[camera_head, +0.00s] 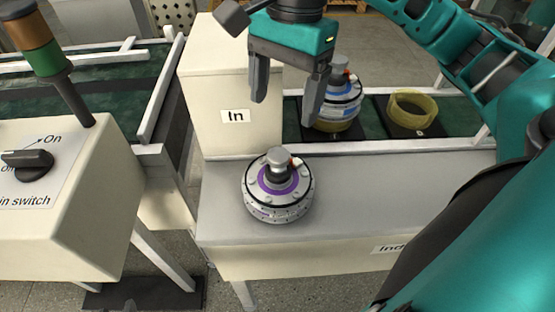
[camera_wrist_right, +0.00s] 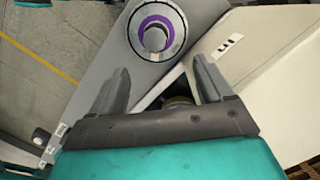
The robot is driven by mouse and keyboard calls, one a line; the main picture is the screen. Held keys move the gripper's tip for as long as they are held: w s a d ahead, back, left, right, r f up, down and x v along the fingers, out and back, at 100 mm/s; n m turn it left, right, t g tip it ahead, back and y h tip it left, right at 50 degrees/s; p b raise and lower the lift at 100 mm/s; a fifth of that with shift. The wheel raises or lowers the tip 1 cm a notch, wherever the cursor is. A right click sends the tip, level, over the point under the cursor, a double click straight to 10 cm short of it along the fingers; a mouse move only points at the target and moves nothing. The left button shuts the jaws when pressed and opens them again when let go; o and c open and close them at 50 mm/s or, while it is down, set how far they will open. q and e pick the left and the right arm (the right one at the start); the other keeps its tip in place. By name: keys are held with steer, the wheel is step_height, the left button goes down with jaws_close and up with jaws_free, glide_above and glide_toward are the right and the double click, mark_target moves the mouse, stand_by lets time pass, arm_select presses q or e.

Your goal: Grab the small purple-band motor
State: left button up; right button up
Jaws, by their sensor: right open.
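The purple-band motor (camera_head: 278,190) is a round silver hub with a purple ring and a grey shaft on top. It stands upright on the grey ledge in front of the box marked "In". My right gripper (camera_head: 285,108) is open and empty, with its fingers pointing down, above and behind the motor in the head view. In the right wrist view the motor (camera_wrist_right: 157,32) lies beyond the fingertips, clear of both fingers (camera_wrist_right: 162,80). My left gripper is not in view.
A taller motor with a blue band (camera_head: 340,105) stands on a dark pad behind the ledge, partly hidden by my right finger. A yellow ring (camera_head: 411,112) sits right of it. The "In" box (camera_head: 222,85) rises behind left. The ledge (camera_head: 365,185) is clear right of the motor.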

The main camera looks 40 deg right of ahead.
mark_target(279, 152)
steer(key=f, duration=0.4)
steer(key=s+a+f+b, duration=0.1)
steer(key=f, duration=0.3)
steer(key=a+f, duration=0.1)
steer(key=f, duration=0.3)
steer(key=shift+s+f, duration=0.25)
steer(key=shift+f, duration=0.1)
steer(key=shift+c, duration=0.3)
jaws_close()
steer(key=shift+r, duration=0.15)
